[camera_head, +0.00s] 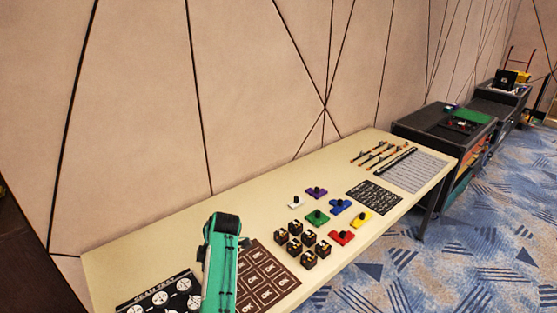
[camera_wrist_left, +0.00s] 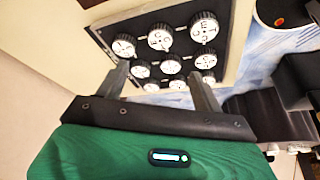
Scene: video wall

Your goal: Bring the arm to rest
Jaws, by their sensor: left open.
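My left arm (camera_head: 221,265), green with a black joint, rises from the bottom of the head view in front of the table (camera_head: 140,240). Its gripper cannot be made out there. In the left wrist view my left gripper (camera_wrist_left: 158,80) has its two grey fingers apart, with nothing held between them. Beyond the fingers is a black panel with several round white-faced dials (camera_wrist_left: 160,37). A black dial panel (camera_head: 160,295) also lies at the table's near left end in the head view. My right gripper is in neither view.
Several black-and-gold cubes (camera_head: 295,228) stand beside a brown OK-marked mat (camera_head: 270,285). Coloured knobbed pieces (camera_head: 317,217), a black printed sheet (camera_head: 374,197) and thin rods (camera_head: 375,155) lie farther right. Dark cabinets (camera_head: 440,130) stand beyond the table. The wall runs behind it.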

